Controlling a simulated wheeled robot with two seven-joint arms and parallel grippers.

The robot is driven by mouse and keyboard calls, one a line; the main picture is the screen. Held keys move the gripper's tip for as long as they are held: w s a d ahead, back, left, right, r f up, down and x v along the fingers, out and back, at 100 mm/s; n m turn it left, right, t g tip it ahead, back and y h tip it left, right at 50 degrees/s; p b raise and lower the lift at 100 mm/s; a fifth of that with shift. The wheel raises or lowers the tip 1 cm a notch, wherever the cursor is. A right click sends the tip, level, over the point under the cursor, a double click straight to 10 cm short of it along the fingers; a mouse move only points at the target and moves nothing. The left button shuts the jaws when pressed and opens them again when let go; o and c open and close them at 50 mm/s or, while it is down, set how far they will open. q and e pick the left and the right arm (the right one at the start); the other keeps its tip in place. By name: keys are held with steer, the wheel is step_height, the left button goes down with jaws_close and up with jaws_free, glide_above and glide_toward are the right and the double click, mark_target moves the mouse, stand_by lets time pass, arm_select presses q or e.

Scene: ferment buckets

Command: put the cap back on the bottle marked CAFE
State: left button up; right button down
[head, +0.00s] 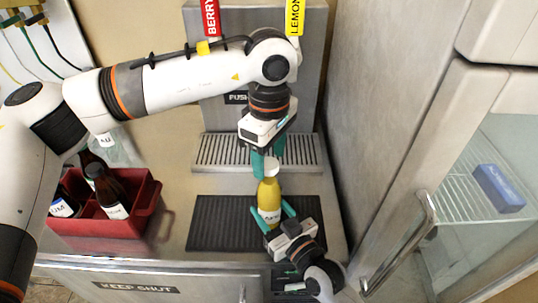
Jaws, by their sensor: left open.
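A yellow bottle (269,192) stands upright above the front of the dark ribbed mat. Its white label (269,215) is partly covered, and the lettering is too small to read surely. A white cap (271,166) shows at the top of the bottle; I cannot tell whether it is fully seated. My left gripper (268,158) comes down from above, open, with its teal fingers on either side of the cap. My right gripper (275,214) reaches in from the front, with its teal fingers closed around the lower bottle.
A red crate (150,195) with several dark bottles stands at left, a clear bottle (118,150) behind it. The ribbed mat (215,225) lies before a metal drip grate (220,150). Red BERRY (211,15) and yellow LEMON (294,15) tap handles rise behind. A glass-door fridge is at right.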

steer(key=shift+c, duration=2.3)
jaws_free()
arm_select(q)
step_height(320, 180, up, 11)
steer(key=shift+r, duration=0.15)
arm_select(e)
steer(key=b+v, duration=0.1)
steer(key=v, duration=1)
steer(key=shift+f+b, duration=0.1)
steer(key=shift+b, duration=0.2)
steer(key=shift+s+d, duration=0.35)
steer(key=shift+s, duration=0.05)
arm_select(q)
steer(key=shift+f, duration=0.85)
